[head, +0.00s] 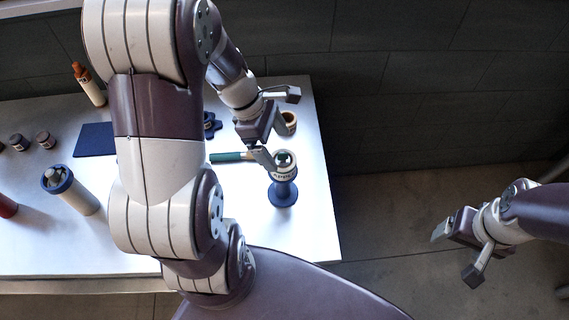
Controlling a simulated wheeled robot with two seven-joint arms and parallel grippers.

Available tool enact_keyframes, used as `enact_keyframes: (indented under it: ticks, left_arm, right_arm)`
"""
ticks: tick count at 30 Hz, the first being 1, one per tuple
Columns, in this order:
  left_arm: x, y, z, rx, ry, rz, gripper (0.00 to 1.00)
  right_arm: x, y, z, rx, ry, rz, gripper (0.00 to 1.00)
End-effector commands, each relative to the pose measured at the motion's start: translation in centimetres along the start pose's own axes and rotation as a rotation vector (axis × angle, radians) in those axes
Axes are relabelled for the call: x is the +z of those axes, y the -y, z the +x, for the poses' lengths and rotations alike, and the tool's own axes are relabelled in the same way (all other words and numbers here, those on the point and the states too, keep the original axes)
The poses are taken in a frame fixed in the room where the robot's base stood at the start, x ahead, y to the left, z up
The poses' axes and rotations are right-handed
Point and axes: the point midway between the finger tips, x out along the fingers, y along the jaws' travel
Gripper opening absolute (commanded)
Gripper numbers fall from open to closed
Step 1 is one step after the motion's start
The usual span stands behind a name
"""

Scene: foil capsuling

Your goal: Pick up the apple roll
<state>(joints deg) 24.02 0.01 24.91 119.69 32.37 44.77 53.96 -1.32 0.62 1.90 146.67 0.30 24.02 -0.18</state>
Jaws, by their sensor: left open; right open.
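The apple roll (285,174) is a pale ring with dark lettering, seen near the right end of the table. It sits at the top of a blue spool-shaped stand (283,194), with a dark green rounded top showing in its middle. My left gripper (277,127) is open and empty, just behind and left of the roll. One of its fingers comes close to the roll's left edge; I cannot tell whether they touch. My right gripper (457,254) is open and empty, off the table to the right, over the floor.
A green-handled tool (229,157) lies left of the stand. Behind are a small tan-rimmed cup (289,119) and a blue knob (209,124). A blue mat (94,139), a white cylinder (76,193), an orange-topped bottle (91,88) and small jars (45,139) stand left. My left arm hides the table's middle.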

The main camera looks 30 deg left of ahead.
Motion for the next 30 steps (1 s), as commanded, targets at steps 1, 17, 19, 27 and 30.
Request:
enact_keyframes:
  ticks: [1, 17, 19, 27, 30]
  left_arm:
    - [0.0, 0.1, 0.6, -0.003, 0.000, 0.001, 0.91]
    - [-0.3, 0.2, 6.2, 0.001, -0.002, 0.002, 0.91]
    - [-0.3, 0.2, 6.2, 0.000, -0.002, 0.002, 0.87]
    - [-0.3, 0.2, 6.2, 0.000, -0.002, 0.002, 0.35]
    - [-0.3, 0.2, 6.2, 0.000, -0.002, 0.003, 0.35]
  right_arm:
    - [0.0, 0.0, 0.0, 0.000, 0.000, 0.000, 0.77]
    - [0.0, 0.0, 0.2, 0.000, 0.000, 0.000, 0.77]
    - [0.0, 0.0, 0.2, 0.000, 0.000, 0.000, 0.77]
    - [0.0, 0.0, 0.2, 0.000, 0.000, 0.000, 0.77]
    - [0.0, 0.0, 0.2, 0.000, 0.000, 0.000, 0.77]
